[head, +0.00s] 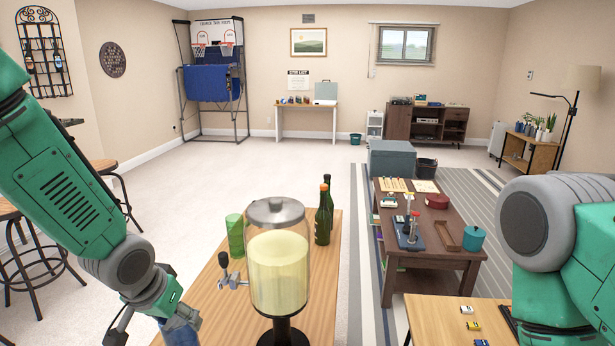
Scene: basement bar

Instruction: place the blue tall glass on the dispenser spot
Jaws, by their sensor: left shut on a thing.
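The drink dispenser (279,270), a clear jar of pale yellow liquid with a grey lid and black base, stands on a wooden table (318,300). Its tap (231,275) points left. My left gripper (178,318) is at the bottom left, to the left of and nearer than the tap. It is shut on the blue tall glass (181,334), of which only a part shows, cut by the bottom edge. I cannot make out a marked spot under the tap. My right arm comes in at the right; its gripper is not in view.
A green glass (235,236) stands behind the tap, and dark green bottles (323,214) stand behind the dispenser. Bar stools (30,245) are at the left. A low table (440,252) with games and a nearer table (430,315) with toy cars are at the right.

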